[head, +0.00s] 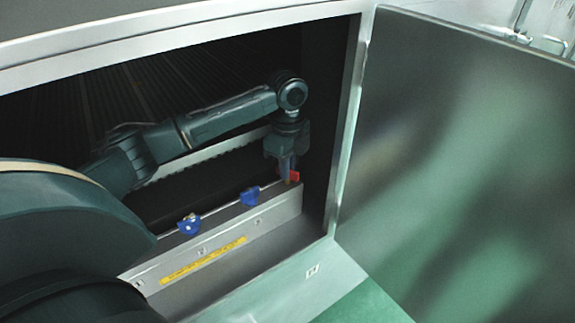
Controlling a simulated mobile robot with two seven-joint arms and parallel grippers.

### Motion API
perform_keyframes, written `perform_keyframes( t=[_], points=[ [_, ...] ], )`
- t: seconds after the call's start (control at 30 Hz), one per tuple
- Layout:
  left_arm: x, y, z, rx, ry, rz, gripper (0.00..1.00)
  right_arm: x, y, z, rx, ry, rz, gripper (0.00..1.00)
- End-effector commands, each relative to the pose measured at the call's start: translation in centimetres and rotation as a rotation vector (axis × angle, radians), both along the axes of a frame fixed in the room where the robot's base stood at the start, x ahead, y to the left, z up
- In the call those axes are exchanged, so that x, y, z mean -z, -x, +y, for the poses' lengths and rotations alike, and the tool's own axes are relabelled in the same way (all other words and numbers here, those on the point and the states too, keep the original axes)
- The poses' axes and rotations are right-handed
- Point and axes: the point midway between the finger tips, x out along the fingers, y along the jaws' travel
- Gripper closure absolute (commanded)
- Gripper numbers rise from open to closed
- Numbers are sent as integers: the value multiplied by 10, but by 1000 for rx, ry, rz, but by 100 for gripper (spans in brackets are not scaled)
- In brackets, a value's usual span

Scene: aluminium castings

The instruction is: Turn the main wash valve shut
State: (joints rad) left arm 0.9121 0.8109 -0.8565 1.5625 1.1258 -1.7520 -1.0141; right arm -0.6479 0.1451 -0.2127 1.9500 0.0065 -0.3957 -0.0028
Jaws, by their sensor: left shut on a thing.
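In the head view a small red valve handle (294,177) sits at the right end of a light metal ledge inside the open cabinet. My left gripper (287,172) points down over it, with its fingers shut on the red handle. The fingers hide part of the handle and the valve body under it. Two blue valve handles (189,224) and (250,196) stand along the same ledge to the left of the red one. My right gripper is not in view.
The cabinet's front frame (349,130) runs close on the right of my left arm. Its door (455,150) stands open on the right. A yellow label strip (203,260) is on the ledge's front face. The floor of the opening in front is clear.

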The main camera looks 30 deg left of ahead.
Motion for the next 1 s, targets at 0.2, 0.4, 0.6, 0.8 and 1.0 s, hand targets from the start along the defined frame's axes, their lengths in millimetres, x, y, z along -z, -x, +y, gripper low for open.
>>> perform_keyframes(
  t=[0.2, 0.4, 0.6, 0.8, 1.0],
  points=[
    [-2, -1, 0, 180, 3, -4, 100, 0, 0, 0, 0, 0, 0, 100],
    [-2, -1, -1, 303, 3, -5, 100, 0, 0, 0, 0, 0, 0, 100],
    [-2, -1, -1, 379, 3, -5, 100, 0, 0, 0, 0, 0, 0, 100],
    [-2, -1, -1, 411, 3, -5, 100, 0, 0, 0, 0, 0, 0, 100],
    [-2, -1, -1, 417, 2, -5, 100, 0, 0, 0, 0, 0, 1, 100]
  ],
)
